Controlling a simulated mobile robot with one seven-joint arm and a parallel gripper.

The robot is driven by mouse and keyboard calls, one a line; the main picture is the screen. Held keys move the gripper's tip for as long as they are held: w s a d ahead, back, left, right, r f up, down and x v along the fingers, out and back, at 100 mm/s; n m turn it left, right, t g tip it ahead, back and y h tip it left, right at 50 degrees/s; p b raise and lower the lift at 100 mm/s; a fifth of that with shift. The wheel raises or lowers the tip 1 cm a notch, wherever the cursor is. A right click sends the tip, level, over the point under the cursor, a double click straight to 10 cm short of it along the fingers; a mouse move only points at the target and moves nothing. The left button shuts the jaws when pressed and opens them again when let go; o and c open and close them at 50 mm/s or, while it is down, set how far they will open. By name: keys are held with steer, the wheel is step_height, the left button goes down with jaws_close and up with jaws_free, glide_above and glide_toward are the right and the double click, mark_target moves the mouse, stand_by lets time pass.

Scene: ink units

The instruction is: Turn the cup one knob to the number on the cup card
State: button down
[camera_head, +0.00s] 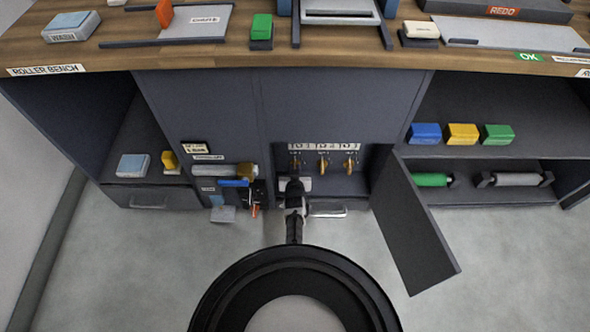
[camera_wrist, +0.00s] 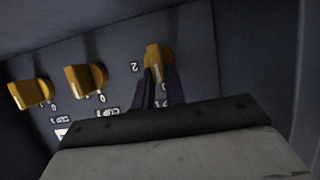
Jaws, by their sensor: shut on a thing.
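My gripper (camera_head: 293,187) reaches into an open bay of the bench, low in front of the left of three orange knobs. In the wrist view, turned about, my gripper (camera_wrist: 161,95) is shut on the knob (camera_wrist: 157,58) farthest right, the cup one knob. A white "2" and a "0" show near it. Its setting cannot be told. The other two knobs (camera_wrist: 86,80) (camera_wrist: 30,94) stand free beside it. A small card (camera_head: 195,147) is on the cabinet front at left. Its text is too small to read, and whether it is the cup card is unclear.
A dark door (camera_head: 415,222) hangs open to the right of the bay. Left of the bay are a grey roller (camera_head: 232,170) and a blue bar (camera_head: 234,183). Right shelves hold coloured blocks (camera_head: 461,134) and rollers (camera_head: 517,179). The floor in front is clear.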

steer(key=shift+d+r+m+p, duration=0.15)
steer(key=shift+d+m+p, duration=0.2)
steer(key=shift+p, duration=0.45)
steer(key=shift+w+d+m+y+p, duration=0.1)
steer(key=shift+d+m+y+p, duration=0.1)
steer(key=shift+m+y+p, duration=0.75)
steer(key=shift+d+f+m+y+b, duration=0.2)
steer(key=shift+f+m+y+b, duration=0.15)
steer(key=shift+m+y, duration=0.45)
steer(key=shift+d+f+m+t+y+b, duration=0.1)
steer(key=shift+m+t+y+b, duration=0.3)
steer(key=shift+m, duration=0.5)
steer(key=c, duration=1.4)
jaws_free()
steer(key=shift+c, duration=0.2)
